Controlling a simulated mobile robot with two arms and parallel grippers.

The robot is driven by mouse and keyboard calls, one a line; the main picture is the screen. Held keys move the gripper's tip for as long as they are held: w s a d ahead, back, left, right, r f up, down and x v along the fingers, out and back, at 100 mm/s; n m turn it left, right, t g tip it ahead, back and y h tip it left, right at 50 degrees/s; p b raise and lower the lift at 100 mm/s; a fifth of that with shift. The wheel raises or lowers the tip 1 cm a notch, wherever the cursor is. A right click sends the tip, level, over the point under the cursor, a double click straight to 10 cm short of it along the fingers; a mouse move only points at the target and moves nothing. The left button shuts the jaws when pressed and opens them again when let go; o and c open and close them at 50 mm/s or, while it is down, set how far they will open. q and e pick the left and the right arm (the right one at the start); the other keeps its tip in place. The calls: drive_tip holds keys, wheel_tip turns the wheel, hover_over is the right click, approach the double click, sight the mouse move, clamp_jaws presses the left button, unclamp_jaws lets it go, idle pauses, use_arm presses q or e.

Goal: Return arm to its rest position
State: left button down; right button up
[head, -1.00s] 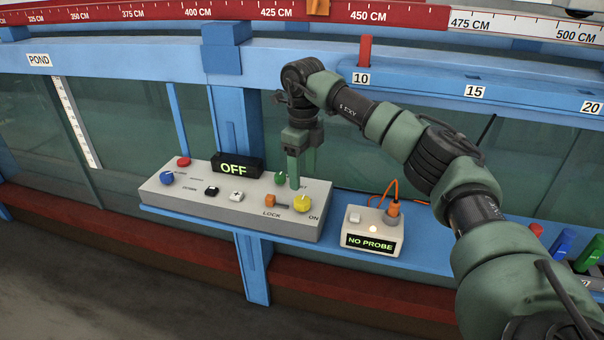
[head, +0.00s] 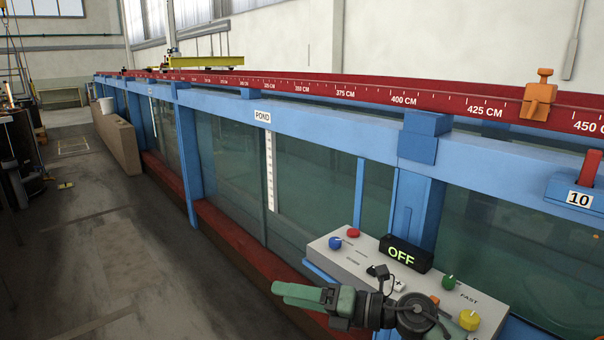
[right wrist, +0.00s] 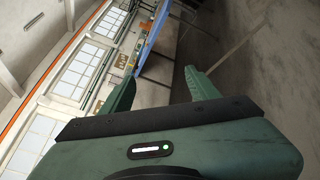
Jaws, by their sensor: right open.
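My right arm reaches in at the bottom of the head view. Its green gripper (head: 279,294) points left, in front of the grey control box (head: 325,252), and holds nothing. In the right wrist view the two fingers of the gripper (right wrist: 160,74) stand apart with nothing between them. The arm's wrist covers part of the box's front and some controls. The box's display (head: 402,254) reads OFF. My left gripper is not in view.
The glass flume (head: 312,180) with blue frame runs from the right to the far left. Its red scale rail (head: 345,93) carries an orange pointer (head: 538,95). A brown block (head: 117,140) stands further back.

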drive_tip(key=d+r+m+t+h, duration=0.2)
drive_tip(key=d+m+t+h, duration=0.45)
drive_tip(key=m+t, duration=0.95)
drive_tip(key=s+d+f+m+g+h, duration=0.5)
drive_tip(key=d+f+m, duration=0.2)
drive_tip(key=f+m, duration=0.2)
drive_tip(key=s+d+f+m+g+h, duration=0.4)
drive_tip(key=s+d+f+m+h, duration=0.1)
drive_tip(key=d+f+m, duration=0.25)
drive_tip(key=s+d+f+m+g, duration=0.15)
drive_tip(key=s+f+g, duration=0.35)
drive_tip(key=s, duration=0.6)
drive_tip(key=s+f+m+g, duration=0.35)
drive_tip(key=s+f, duration=0.25)
drive_tip(key=s, duration=0.6)
wheel_tip(320, 180, down, 24)
drive_tip(key=r+g, duration=0.1)
drive_tip(key=g, duration=0.1)
drive_tip(key=s+d+f+g, duration=0.1)
drive_tip(key=s+d+f, duration=0.1)
drive_tip(key=s+f, duration=1.5)
wheel_tip(320, 180, down, 2)
drive_tip(key=shift+s+d+n, duration=0.4)
drive_tip(key=shift+n, duration=0.05)
